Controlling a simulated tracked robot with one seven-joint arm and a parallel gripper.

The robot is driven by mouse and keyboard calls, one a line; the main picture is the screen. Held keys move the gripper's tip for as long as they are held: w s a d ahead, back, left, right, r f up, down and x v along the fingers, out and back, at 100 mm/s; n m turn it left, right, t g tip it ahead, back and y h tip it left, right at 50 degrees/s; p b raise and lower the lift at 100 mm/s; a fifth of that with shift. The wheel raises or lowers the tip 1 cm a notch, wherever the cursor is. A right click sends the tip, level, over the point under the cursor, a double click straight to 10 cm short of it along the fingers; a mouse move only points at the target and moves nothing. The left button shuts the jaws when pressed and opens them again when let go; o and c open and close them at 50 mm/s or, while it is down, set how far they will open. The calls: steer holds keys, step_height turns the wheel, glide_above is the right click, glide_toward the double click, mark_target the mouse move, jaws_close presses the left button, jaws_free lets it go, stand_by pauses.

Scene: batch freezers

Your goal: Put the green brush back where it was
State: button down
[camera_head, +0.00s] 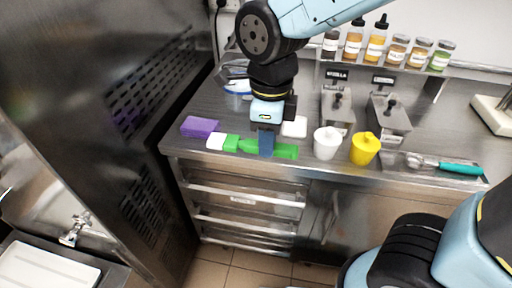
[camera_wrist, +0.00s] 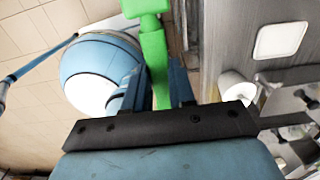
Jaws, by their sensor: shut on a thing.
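The green brush (camera_head: 287,152) lies level along the front edge of the steel counter in the head view, its pale bristle end to the left and its handle to the right. My gripper (camera_head: 266,151) points down and is shut on the handle, hiding a short part of it. In the wrist view the green brush (camera_wrist: 154,45) runs between the two fingers of my gripper (camera_wrist: 155,92), with floor tiles behind it. Its bristles are out of that view. I cannot tell whether the brush touches the counter or hangs just above it.
A purple sponge (camera_head: 199,127) lies left of the brush, and a white square piece (camera_head: 294,127) lies behind it. A white cup (camera_head: 327,143) and a yellow cup (camera_head: 364,149) stand to the right. A tray with a teal-handled scoop (camera_head: 459,168) lies farther right.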

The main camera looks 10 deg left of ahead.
steer(key=shift+w, duration=0.1)
steer(key=w+f, duration=0.3)
steer(key=w, duration=0.1)
steer(key=w+f, duration=0.3)
steer(key=w, duration=0.1)
steer(key=w+f, duration=0.3)
steer(key=w, duration=0.2)
steer(key=shift+w+f, duration=0.35)
steer(key=shift+f, duration=1.65)
steer(key=c, duration=0.9)
jaws_free()
steer(key=shift+c, duration=0.2)
steer(key=shift+w, duration=0.1)
